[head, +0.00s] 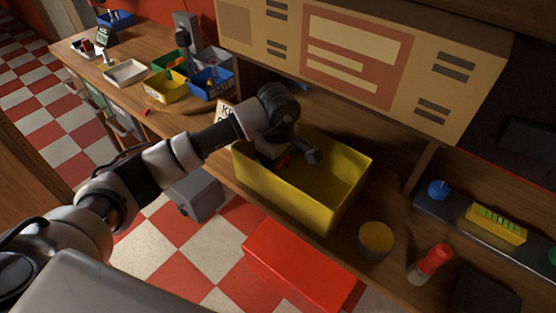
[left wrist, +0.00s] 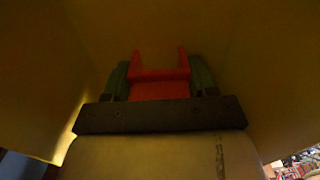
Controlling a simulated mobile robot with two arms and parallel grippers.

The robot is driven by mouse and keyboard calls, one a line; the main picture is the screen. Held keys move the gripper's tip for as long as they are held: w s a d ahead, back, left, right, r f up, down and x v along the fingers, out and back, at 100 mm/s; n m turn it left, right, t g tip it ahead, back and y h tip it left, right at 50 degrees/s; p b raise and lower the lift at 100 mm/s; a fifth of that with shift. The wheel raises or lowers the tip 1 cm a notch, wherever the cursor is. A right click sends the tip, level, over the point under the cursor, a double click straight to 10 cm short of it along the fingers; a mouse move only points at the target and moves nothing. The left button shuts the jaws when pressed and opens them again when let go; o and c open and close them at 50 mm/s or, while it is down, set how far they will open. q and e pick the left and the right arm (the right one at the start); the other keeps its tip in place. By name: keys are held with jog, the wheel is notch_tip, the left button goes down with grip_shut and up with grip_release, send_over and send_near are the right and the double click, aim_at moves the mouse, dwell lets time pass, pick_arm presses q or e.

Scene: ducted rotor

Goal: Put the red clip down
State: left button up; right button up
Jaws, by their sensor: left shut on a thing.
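The red clip (left wrist: 160,84) shows in the left wrist view as a red U-shaped piece with two prongs pointing away from me. My left gripper (left wrist: 160,80) is shut on it, with one dark green finger on each side. In the head view my left gripper (head: 284,157) reaches down inside the yellow bin (head: 338,195) near its far left side. The yellow walls surround the clip in the wrist view. I cannot tell whether the clip touches the bin floor. My right gripper is not in view.
A large cardboard box (head: 360,60) stands behind the yellow bin. A red box (head: 300,268) lies below the bench edge. Small coloured bins (head: 211,83) stand on the left bench.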

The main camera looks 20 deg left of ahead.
pick_arm(q)
jog(key=o, duration=0.9)
jog(key=shift+r+p, duration=0.25)
jog(key=shift+p, duration=0.1)
jog(key=shift+r+p, duration=0.4)
jog(key=shift+p, duration=0.05)
notch_tip(320, 180, up, 11)
jog(key=b, duration=0.2)
jog(key=shift+b, duration=0.35)
jog(key=shift+r, duration=0.4)
